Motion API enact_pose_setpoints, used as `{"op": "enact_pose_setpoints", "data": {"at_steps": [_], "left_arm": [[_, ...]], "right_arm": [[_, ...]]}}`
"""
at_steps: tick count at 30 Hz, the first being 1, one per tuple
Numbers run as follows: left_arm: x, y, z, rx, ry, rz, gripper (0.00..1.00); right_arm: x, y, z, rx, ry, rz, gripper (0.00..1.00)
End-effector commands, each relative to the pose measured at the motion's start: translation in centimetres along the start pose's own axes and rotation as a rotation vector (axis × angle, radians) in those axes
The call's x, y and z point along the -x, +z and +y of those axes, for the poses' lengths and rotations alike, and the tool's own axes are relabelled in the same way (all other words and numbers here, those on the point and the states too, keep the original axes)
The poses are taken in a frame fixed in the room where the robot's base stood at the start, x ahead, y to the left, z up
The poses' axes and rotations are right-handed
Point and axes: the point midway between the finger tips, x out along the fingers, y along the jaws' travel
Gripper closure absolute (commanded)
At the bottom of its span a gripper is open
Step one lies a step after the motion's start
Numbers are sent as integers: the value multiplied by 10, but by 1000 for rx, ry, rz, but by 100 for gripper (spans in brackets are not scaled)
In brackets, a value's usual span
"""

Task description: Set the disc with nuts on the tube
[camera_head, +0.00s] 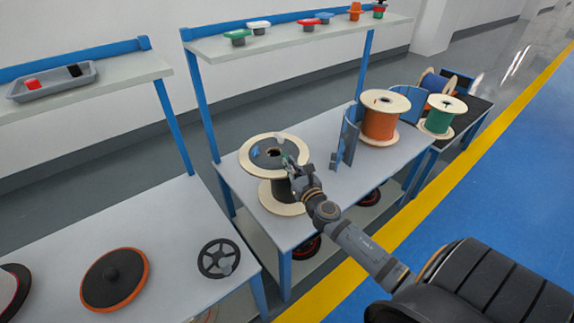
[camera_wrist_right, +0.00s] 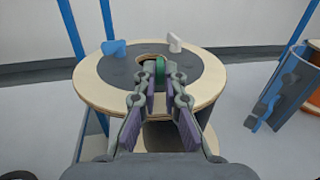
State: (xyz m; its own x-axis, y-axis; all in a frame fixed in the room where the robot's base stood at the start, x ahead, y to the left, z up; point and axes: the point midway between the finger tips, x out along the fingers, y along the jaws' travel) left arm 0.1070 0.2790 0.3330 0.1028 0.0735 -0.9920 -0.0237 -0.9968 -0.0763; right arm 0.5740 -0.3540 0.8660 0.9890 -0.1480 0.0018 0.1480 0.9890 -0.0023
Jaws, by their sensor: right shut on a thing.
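A dark grey round disc (camera_head: 267,153) is at the top of a wooden spool (camera_head: 250,168), within its pale upper flange. In the right wrist view the disc (camera_wrist_right: 120,71) has a centre hole, a blue nut (camera_wrist_right: 118,48) at the left and a white nut (camera_wrist_right: 174,42) at the right. I cannot tell whether the disc rests on the flange or hovers just above it. My right gripper (camera_head: 291,162) is at the disc's near side, shut on a green nut (camera_wrist_right: 160,68) by the hole. The spool's tube is mostly hidden below. My left gripper is out of view.
A curved blue-grey guard (camera_head: 348,138) stands right of the spool, with an orange spool (camera_head: 381,116) and a green spool (camera_head: 439,115) beyond. The left table holds a spoked black wheel (camera_head: 219,258) and an orange-rimmed disc (camera_head: 115,279). A shelf (camera_head: 290,38) runs behind.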

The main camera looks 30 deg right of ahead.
Motion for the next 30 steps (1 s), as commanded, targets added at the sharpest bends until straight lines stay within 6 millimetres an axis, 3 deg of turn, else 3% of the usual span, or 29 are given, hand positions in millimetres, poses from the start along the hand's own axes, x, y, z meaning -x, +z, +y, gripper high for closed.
{"op": "enact_pose_setpoints", "data": {"at_steps": [30], "left_arm": [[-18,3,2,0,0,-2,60]], "right_arm": [[23,-4,-27,2,0,5,100]]}}
